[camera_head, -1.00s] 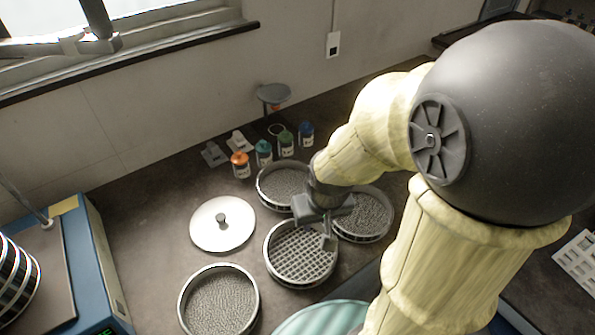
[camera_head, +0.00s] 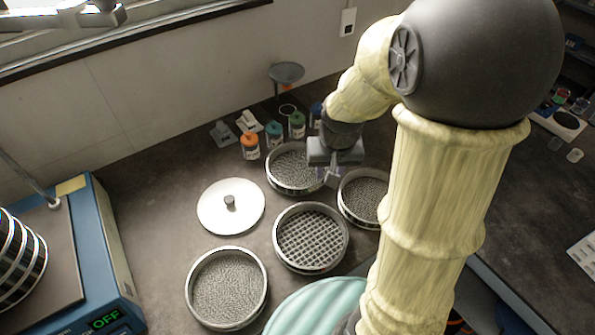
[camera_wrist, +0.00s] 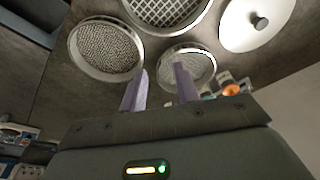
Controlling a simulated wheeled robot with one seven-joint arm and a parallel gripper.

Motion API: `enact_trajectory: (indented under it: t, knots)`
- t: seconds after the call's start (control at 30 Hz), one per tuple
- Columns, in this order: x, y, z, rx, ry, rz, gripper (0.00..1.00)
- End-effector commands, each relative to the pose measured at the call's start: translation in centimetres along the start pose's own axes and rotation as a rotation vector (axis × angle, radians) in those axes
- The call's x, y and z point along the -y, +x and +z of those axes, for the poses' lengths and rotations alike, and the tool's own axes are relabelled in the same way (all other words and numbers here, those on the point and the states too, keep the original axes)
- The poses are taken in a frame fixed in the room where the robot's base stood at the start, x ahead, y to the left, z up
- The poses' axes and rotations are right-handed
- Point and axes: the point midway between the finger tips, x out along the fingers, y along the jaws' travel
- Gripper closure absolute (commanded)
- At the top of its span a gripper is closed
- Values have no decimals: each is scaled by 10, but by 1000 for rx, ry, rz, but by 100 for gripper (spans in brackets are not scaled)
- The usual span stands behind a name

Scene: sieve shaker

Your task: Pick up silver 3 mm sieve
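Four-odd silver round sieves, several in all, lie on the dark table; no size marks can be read. The back sieve (camera_head: 287,180) has a medium-fine mesh and also shows in the wrist view (camera_wrist: 190,64). The right sieve (camera_head: 362,197) is partly behind my arm and also shows in the wrist view (camera_wrist: 104,48). The coarse grid sieve (camera_head: 311,238) is in the middle; the front-left sieve (camera_head: 227,287) is finer. My gripper (camera_head: 330,177) is open and empty, above the gap between the back and right sieves; in the wrist view one finger (camera_wrist: 160,85) overlaps the back sieve.
A white lid (camera_head: 231,207) lies left of the sieves. Small bottles, including an orange-capped one (camera_head: 250,146), stand behind the back sieve. The blue shaker (camera_head: 110,270) stands at left. A pale green round seat (camera_head: 318,308) is in front.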

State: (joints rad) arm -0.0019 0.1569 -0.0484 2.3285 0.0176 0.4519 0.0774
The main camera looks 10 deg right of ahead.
Motion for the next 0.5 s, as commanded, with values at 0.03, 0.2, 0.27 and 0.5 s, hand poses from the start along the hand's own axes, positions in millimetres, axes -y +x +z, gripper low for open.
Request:
enact_trajectory:
  t: [0.03, 0.2, 0.27, 0.5]
  knots:
    - [-2, 12, -22, 9, 35, 6, 69]
    - [-12, 40, -87, 34, 160, 34, 69]
    - [-16, 49, -105, 41, 199, 44, 69]
    - [-24, 67, -143, 50, 276, 68, 69]
